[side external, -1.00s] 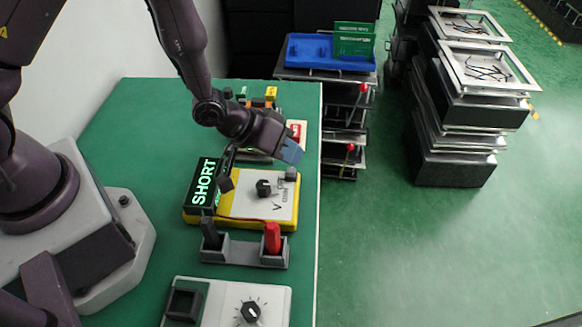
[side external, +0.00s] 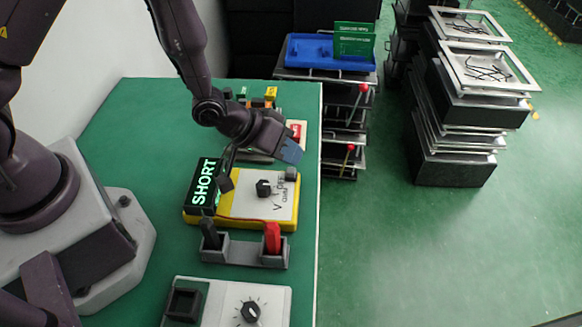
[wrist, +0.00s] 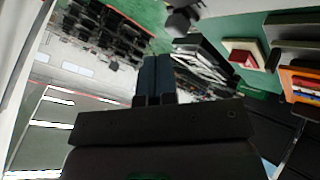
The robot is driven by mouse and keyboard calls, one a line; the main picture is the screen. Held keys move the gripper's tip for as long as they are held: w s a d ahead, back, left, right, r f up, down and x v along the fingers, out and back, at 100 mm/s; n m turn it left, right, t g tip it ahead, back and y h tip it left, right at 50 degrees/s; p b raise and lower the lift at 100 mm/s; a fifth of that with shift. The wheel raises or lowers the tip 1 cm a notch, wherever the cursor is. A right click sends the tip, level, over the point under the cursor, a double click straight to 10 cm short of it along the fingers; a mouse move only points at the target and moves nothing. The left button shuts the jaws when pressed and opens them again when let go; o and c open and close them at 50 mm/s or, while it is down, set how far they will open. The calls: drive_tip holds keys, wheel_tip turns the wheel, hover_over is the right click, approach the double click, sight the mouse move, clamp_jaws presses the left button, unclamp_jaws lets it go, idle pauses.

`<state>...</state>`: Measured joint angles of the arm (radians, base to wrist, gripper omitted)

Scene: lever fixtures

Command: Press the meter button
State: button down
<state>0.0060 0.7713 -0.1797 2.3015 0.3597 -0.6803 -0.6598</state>
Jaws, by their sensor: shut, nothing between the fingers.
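The yellow meter (side external: 245,222) sits on the green table with a white face and a dark display (side external: 203,184) reading "SHORT". A black knob (side external: 264,188) is on its face. A small grey button (side external: 291,174) stands at the face's far right corner. My gripper (side external: 291,153) is shut and empty, its blue-grey fingertips just above and beyond the button in the side view. I cannot tell whether they touch it. In the wrist view the shut fingers (wrist: 155,78) are side by side.
A grey holder (side external: 245,252) with a black and a red probe (side external: 272,238) stands in front of the meter. A white box with a dial (side external: 250,311) is nearer. A red button box (side external: 297,132) is behind my gripper. The table's right edge is close.

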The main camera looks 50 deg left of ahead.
sight(289, 168)
drive_tip(key=shift+f, duration=0.1)
idle(0.7)
drive_tip(key=shift+f, duration=0.3)
drive_tip(key=shift+f, duration=0.45)
idle(0.6)
idle(0.4)
drive_tip(key=shift+r, duration=0.9)
drive_tip(key=shift+r, duration=2.5)
